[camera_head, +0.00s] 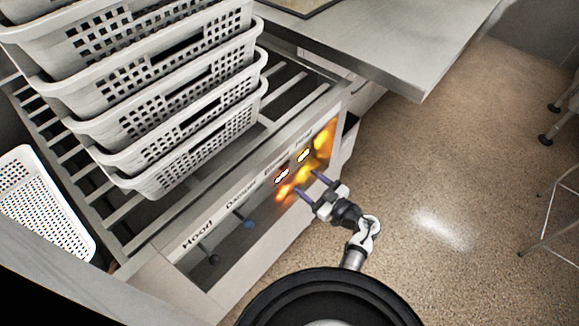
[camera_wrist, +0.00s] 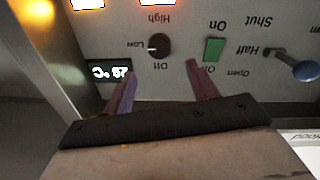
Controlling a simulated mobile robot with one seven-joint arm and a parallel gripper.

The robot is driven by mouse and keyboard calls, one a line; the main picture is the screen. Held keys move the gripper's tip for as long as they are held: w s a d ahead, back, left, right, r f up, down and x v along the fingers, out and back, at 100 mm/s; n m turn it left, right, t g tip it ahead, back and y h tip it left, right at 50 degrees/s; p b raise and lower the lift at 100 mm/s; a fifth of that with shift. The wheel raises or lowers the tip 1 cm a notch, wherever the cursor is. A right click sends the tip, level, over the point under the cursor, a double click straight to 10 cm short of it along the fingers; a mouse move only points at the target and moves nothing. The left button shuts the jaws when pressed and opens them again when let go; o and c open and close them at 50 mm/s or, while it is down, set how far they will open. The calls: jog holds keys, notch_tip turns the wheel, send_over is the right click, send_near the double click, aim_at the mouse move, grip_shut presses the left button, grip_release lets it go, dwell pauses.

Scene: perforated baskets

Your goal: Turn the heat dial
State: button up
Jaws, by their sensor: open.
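A dark round dial (camera_wrist: 159,46) shows in the wrist view on a grey control panel (camera_wrist: 245,85). The lettering around it reads Low, High and Off, upside down in this view, and a small white mark on its left side is by Low. My gripper (camera_wrist: 160,69) is open and empty. Its two purple fingers point at the panel, one to each side below the dial, and are apart from it as far as I can tell. In the head view my gripper (camera_head: 308,184) is in front of the panel's glowing end; the dial cannot be made out there.
A green switch (camera_wrist: 214,49) is right of the dial and a lit display (camera_wrist: 109,71) is left of it. A blue-ended lever (camera_wrist: 303,70) sticks out further right. Stacked white perforated baskets (camera_head: 150,110) stand on the slatted rack. Open floor (camera_head: 470,170) lies to the right.

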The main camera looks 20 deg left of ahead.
aim_at(286, 166)
jog(key=x, duration=0.8)
jog(key=shift+w+a+p, duration=0.1)
jog(key=shift+p, duration=0.2)
jog(key=c, duration=1)
